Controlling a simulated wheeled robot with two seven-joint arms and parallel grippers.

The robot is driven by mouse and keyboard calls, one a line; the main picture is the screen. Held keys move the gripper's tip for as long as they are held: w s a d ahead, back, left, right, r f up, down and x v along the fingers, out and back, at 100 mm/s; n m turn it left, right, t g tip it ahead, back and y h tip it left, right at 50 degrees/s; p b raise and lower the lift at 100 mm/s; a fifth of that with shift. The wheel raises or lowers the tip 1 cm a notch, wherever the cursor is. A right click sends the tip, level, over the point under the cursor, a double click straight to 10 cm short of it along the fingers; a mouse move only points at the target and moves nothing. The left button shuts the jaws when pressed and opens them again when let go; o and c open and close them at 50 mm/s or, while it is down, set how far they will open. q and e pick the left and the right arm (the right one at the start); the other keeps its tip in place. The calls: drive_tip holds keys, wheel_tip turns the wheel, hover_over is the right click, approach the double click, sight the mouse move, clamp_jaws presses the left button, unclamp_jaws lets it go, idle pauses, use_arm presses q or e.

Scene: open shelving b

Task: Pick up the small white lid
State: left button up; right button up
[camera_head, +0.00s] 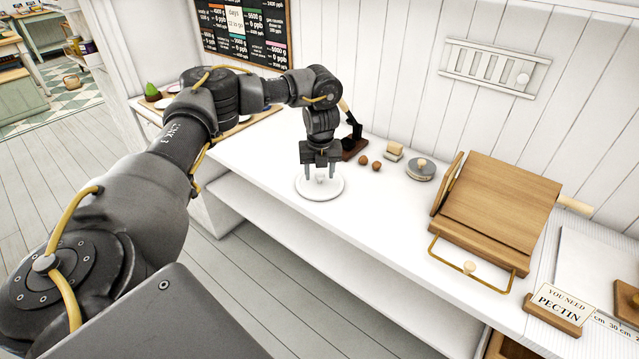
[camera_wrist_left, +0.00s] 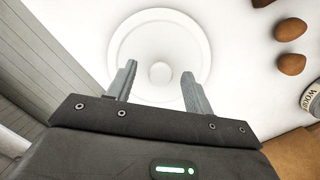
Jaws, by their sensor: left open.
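The small white lid (camera_head: 320,193) is round with a knob in its middle and lies flat on the white counter, near the front edge. My left gripper (camera_head: 320,174) is above it, pointing down, with its fingers apart on either side of the knob. The lid also shows in the left wrist view (camera_wrist_left: 128,42), with the knob (camera_wrist_left: 160,72) between the open left fingers (camera_wrist_left: 158,85). Nothing is held. I cannot tell whether the fingertips touch the lid. My right gripper is in neither view.
A wooden box with a sloped top (camera_head: 500,205) stands farther right. A dark stand (camera_head: 353,146) is behind the gripper.

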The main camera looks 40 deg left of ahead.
use_arm(q)
drive_tip(key=shift+c, duration=0.4)
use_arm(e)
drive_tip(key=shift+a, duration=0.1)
use_arm(q)
drive_tip(key=c, duration=1)
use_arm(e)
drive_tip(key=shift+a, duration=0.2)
